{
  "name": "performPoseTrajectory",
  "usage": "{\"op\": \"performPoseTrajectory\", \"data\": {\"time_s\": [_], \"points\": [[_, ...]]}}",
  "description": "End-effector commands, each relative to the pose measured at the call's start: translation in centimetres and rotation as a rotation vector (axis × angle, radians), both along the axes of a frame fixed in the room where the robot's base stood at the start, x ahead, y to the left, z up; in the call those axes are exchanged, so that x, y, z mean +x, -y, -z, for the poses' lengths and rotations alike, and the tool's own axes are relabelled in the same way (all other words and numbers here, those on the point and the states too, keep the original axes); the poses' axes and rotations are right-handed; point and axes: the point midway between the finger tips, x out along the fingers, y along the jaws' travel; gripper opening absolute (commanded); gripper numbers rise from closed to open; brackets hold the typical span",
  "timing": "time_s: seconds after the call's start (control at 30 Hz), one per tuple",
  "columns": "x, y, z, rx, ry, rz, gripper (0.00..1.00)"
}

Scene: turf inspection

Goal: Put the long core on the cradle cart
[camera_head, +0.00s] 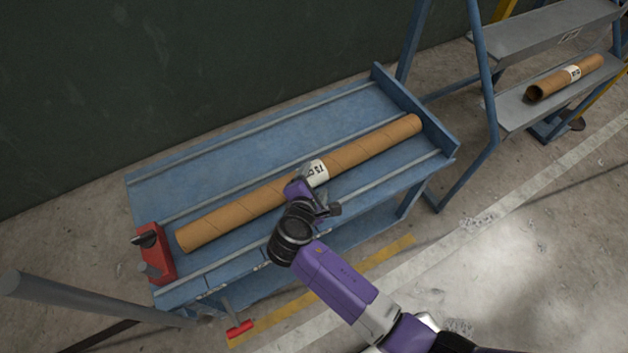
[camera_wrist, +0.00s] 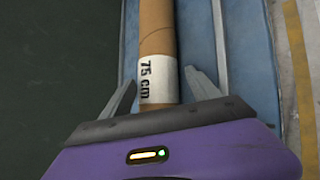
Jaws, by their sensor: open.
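A long brown cardboard core (camera_head: 370,148) with a white label lies lengthwise on a blue ridged bed (camera_head: 250,135), between raised rails. In the wrist view the label on the core (camera_wrist: 157,25) reads 75 cm. My gripper (camera_head: 315,192) is over the middle of the core, at the label. In the wrist view my gripper (camera_wrist: 159,80) is open, with one finger on each side of the core. No clear grip on it shows. The blue bed looks like a cart or bench; I cannot tell if it is the cradle cart.
A shorter labelled core (camera_head: 565,78) lies on a grey step (camera_head: 515,108) of a blue-framed stand at the right. A red block (camera_head: 153,255) sits at the bed's left end. A grey pole (camera_head: 80,298) stands at lower left. The bed's rear strip is clear.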

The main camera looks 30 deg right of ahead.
Motion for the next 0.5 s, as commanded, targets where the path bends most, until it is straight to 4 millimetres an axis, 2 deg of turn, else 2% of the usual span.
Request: {"op": "performPoseTrajectory", "data": {"time_s": [0.27,0.5], "points": [[-0.6,-0.6,-0.6,0.0,0.001,-0.001,0.71],[-3.4,-3.2,-3.0,0.001,0.002,-0.003,0.71]]}}
